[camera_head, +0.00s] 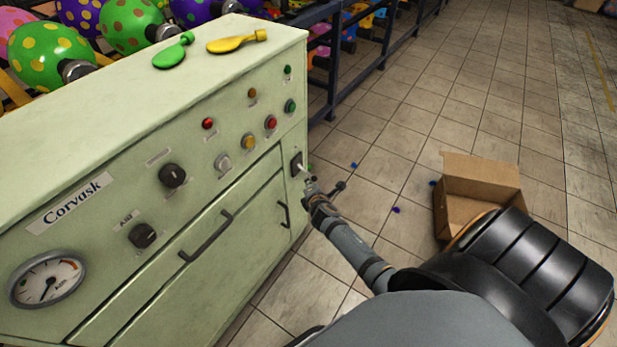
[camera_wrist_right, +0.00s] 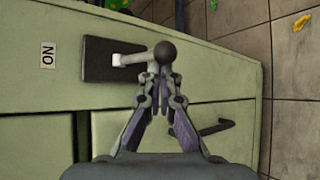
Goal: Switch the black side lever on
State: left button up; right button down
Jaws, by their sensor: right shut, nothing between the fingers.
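The arm points right in that view, away from the side with the "ON" label (camera_wrist_right: 47,54). In the head view the plate (camera_head: 297,161) shows just above my right gripper (camera_head: 309,184). The right gripper's fingertips (camera_wrist_right: 160,76) are together and empty, right at the knob; I cannot tell if they touch it. My left gripper is out of view.
A dark handle (camera_head: 284,214) sits below the lever. The front has a gauge (camera_head: 47,280), knobs and coloured buttons. An open cardboard box (camera_head: 478,190) stands on the tiled floor at right.

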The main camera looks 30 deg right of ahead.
aim_at(308, 173)
notch_tip(308, 173, up, 5)
jog(key=n+g+p, duration=0.1)
jog(key=g+p, duration=0.1)
jog(key=p, duration=0.5)
jog(key=n+g+h+p, duration=0.1)
jog(key=g+p, duration=0.2)
jog(key=p, duration=0.5)
jog(key=shift+n, duration=0.3)
jog(key=shift+w+n+g+h+p, duration=0.15)
jog(key=shift+n+g+h+p, duration=0.2)
jog(key=shift+g, duration=0.55)
jog(key=shift+r, duration=0.15)
jog(key=shift+r+p, duration=0.7)
jog(key=shift+p, duration=0.1)
